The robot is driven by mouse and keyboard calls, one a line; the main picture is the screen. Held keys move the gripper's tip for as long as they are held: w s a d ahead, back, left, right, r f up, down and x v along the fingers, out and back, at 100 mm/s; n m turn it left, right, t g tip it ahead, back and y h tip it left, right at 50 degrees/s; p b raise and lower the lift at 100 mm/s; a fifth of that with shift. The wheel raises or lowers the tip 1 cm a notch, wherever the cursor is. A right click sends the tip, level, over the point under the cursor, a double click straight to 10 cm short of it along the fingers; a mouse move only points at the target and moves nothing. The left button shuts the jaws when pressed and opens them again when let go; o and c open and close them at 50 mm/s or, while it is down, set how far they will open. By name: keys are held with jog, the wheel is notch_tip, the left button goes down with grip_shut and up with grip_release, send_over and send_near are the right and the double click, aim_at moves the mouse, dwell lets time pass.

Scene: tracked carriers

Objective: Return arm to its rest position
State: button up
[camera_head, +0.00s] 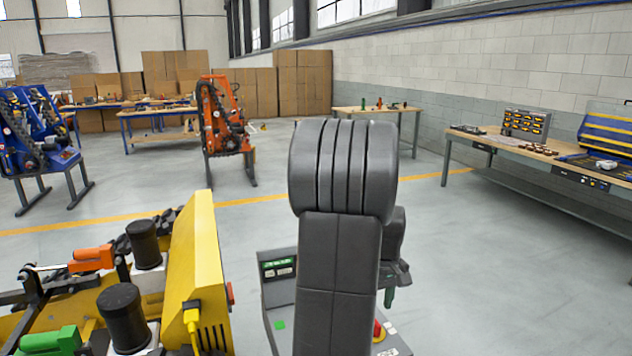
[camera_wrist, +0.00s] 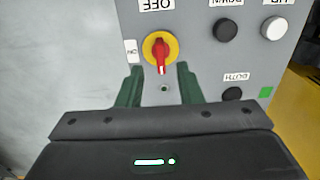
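My gripper (camera_wrist: 160,78) shows in the wrist view with its two green fingers apart and nothing between them. Its fingertips are just below a red rotary knob (camera_wrist: 160,56) on a yellow disc, labelled OFF; I cannot tell whether they touch the panel. In the head view my dark grey arm stands up in the middle, and a green part of my gripper (camera_head: 389,297) shows at its right, pointing down. The grey control panel (camera_head: 281,291) is partly hidden behind my arm. The red knob also shows there (camera_head: 378,330).
A yellow tracked carrier (camera_head: 205,262) stands close at the left. An orange machine (camera_head: 222,125) and a blue machine (camera_head: 40,140) stand farther back. A workbench (camera_head: 540,150) with tools is at the right. The floor between my arm and that bench is clear.

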notch_tip(320, 180, up, 7)
notch_tip(320, 180, down, 14)
jog(key=shift+s+f+p, duration=0.1)
jog(key=shift+f+p, duration=0.05)
jog(key=shift+p, duration=0.15)
jog(key=m, duration=0.1)
jog(key=m+p, duration=0.1)
jog(key=m, duration=0.3)
jog(key=shift+a+p, duration=0.25)
jog(key=shift+p, duration=0.05)
jog(key=shift+a+m+p, duration=0.1)
jog(key=shift+m+p, duration=0.7)
jog(key=shift+m, duration=1.3)
